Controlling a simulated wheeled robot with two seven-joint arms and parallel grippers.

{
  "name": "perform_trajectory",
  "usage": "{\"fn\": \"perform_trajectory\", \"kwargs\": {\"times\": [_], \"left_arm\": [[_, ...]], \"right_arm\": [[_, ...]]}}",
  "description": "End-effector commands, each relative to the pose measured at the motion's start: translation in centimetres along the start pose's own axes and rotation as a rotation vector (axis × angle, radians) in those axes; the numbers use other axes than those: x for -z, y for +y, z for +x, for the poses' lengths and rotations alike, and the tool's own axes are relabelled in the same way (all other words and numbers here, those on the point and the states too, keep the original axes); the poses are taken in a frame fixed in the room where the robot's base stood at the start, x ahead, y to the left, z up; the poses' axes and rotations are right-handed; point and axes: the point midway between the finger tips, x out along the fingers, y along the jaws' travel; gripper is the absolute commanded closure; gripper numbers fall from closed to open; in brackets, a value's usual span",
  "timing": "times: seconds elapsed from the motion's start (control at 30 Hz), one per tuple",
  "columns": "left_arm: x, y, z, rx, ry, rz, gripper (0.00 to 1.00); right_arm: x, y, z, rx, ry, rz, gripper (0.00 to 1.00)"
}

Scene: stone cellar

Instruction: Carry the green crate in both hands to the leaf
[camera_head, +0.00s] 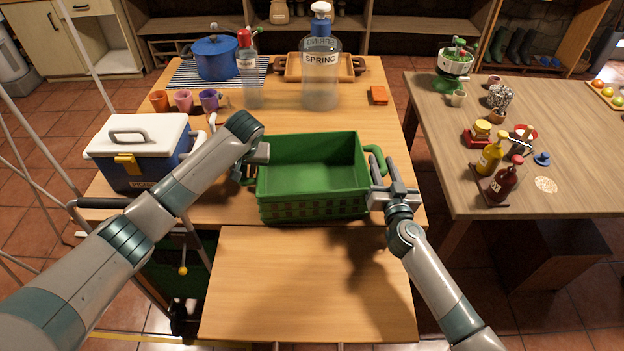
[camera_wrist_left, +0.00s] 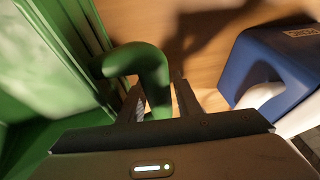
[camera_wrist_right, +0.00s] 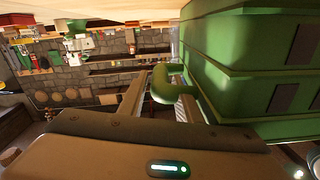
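The green crate (camera_head: 312,195) stands on the wooden table (camera_head: 290,112), close to its front edge. It looks empty. The leaf (camera_head: 307,290) is the bare wooden panel just in front of that edge. My left gripper (camera_head: 250,165) is at the crate's left handle; in the left wrist view the handle (camera_wrist_left: 152,65) passes between its parted fingers (camera_wrist_left: 158,100). My right gripper (camera_head: 378,180) is at the right handle (camera_head: 377,160); in the right wrist view that handle (camera_wrist_right: 165,85) lies between its parted fingers (camera_wrist_right: 158,105). Gaps show beside both handles.
A blue and white cooler (camera_head: 140,150) stands left of the crate, near my left arm. Cups (camera_head: 184,100), a large bottle (camera_head: 320,75), a pot (camera_head: 216,58) and a tray (camera_head: 290,70) stand behind. A second table (camera_head: 560,185) with bottles is at right. The leaf is clear.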

Motion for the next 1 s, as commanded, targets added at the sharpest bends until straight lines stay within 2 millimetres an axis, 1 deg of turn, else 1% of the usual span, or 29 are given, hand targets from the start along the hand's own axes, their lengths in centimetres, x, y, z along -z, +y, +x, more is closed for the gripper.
{"fn": "perform_trajectory", "kwargs": {"times": [0.17, 0.2, 0.3, 0.73, 1.0], "left_arm": [[0.0, 0.0, 0.0, 0.000, 0.000, 0.000, 0.69], [0.0, 0.0, 0.0, 0.000, 0.000, 0.000, 0.79], [0.0, 0.0, 0.0, 0.000, 0.000, 0.000, 1.00], [0.2, -0.1, -0.3, -0.001, 0.002, -0.001, 1.00], [0.8, -0.3, -1.7, -0.001, 0.002, -0.001, 1.00]], "right_arm": [[0.0, 0.0, 0.0, 0.000, 0.000, 0.000, 0.69], [0.0, 0.0, 0.0, 0.000, 0.000, 0.000, 0.79], [0.0, 0.0, 0.0, 0.001, 0.000, 0.000, 1.00], [0.3, -0.1, 0.0, 0.001, 0.002, 0.000, 1.00], [1.8, -0.4, 0.0, 0.001, 0.001, 0.000, 1.00]]}}
